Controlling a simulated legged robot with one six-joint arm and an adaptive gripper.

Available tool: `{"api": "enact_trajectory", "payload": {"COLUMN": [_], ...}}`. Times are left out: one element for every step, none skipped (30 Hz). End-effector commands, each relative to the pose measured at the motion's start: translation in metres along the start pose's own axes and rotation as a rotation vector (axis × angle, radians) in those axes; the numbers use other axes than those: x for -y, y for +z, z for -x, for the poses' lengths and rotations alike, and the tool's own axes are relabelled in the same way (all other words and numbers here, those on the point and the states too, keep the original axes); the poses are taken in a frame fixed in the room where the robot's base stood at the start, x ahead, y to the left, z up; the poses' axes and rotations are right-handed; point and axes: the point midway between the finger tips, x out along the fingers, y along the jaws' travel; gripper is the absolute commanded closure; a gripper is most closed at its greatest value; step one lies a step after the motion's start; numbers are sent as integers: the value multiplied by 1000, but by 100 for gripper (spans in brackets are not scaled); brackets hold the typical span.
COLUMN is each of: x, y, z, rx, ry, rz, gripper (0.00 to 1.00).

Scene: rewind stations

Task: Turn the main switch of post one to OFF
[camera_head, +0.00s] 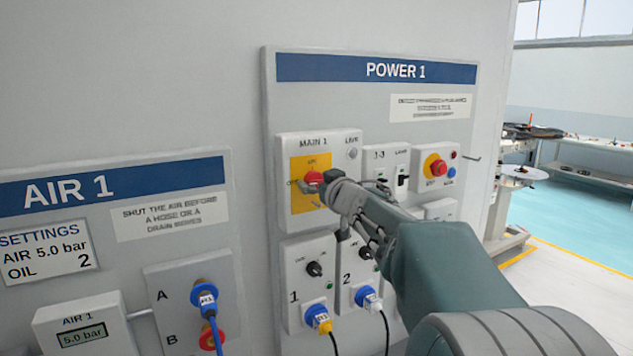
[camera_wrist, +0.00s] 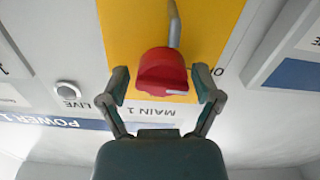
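The main switch of post one is a red rotary knob (camera_head: 313,178) on a yellow plate (camera_head: 302,205), in the box marked MAIN 1 under the POWER 1 sign. In the wrist view, upside down, the red knob (camera_wrist: 162,72) stands between the fingertips of my gripper (camera_wrist: 163,82). The fingers are open, with a small gap on each side of the knob. A white mark on the knob lies toward the right in that view. The legend beside it is only partly readable. In the head view my gripper (camera_head: 326,188) partly covers the knob and plate.
A round LIVE lamp (camera_wrist: 67,92) looks grey and unlit. To the right are a 1-3 LAMP switch box (camera_head: 387,170) and a red emergency button (camera_head: 435,166). Below are two sockets with blue plugs (camera_head: 318,313). The AIR 1 panel (camera_head: 110,195) is at left.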

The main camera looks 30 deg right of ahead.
Motion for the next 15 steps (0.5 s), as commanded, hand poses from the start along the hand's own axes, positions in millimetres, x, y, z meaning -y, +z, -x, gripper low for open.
{"api": "enact_trajectory", "payload": {"x": [0, 0, 0, 0, 0, 0, 0, 0, 0, 0, 0, 0, 1, 1, 1], "y": [0, 0, 0, 0, 0, 0, 0, 0, 0, 0, -1, -1, -1, -1, -1], "z": [0, 0, 0, 0, 0, 0, 0, 0, 0, 0, 0, 0, 0, 0, 0], "rx": [0, 0, 0, 0, 0, -1, -1, -1, -1, -1, -1, -1, -1, -2, -2], "ry": [0, 0, 0, 0, 0, 0, 0, 0, 0, -1, -1, -1, -1, -1, -1], "rz": [0, 0, 0, 0, 0, 0, 0, 1, 5, 11, 19, 35, 48, 60, 73], "gripper": [61, 74, 87, 87, 87, 87, 87, 87, 87, 87, 87, 87, 87, 87, 87]}}
